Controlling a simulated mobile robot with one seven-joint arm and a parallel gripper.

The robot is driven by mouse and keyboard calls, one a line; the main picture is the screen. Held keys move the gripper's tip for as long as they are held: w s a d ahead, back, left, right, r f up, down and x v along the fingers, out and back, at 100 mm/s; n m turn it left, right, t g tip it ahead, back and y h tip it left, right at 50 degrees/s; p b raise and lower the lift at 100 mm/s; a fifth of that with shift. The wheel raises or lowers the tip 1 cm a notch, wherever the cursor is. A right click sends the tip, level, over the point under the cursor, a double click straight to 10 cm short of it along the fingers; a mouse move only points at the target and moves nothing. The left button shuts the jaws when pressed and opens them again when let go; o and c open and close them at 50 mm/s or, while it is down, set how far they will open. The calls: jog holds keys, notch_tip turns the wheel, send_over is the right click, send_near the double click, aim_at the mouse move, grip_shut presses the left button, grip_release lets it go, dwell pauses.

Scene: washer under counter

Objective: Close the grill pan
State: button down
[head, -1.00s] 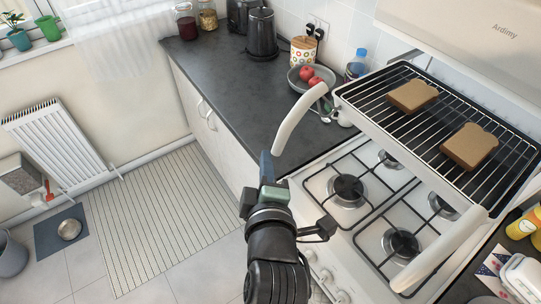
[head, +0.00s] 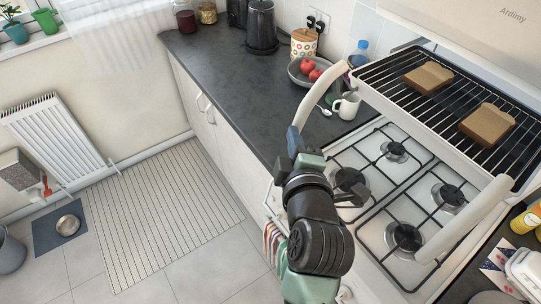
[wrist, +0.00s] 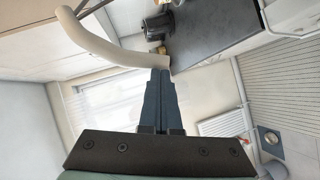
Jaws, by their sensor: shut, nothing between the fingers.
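The grill pan (head: 437,113) is a white-rimmed tray with a wire rack, jutting out above the hob below the upper panel. Two slices of bread, left (head: 428,78) and right (head: 487,125), lie on its rack. It has two white curved handles, left (head: 318,95) and right (head: 463,222). My gripper (head: 294,133) is shut and empty, its tips at the free lower end of the left handle. In the wrist view the fingertips (wrist: 161,72) meet the end of the white left handle (wrist: 95,42), seemingly touching it. The grip is beside the handle, not around it.
The hob (head: 385,175) with its burners lies below the pan. A white mug (head: 347,105) and a bowl of red fruit (head: 312,73) stand on the dark counter (head: 225,85) left of it. Yellow containers (head: 527,219) are at the right. The floor at left is mostly open.

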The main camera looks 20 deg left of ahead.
jog(key=w+d+b, duration=0.9)
jog(key=w+d, duration=0.1)
jog(key=w, duration=0.4)
jog(key=shift+d+b, duration=0.15)
jog(key=shift+b, duration=0.25)
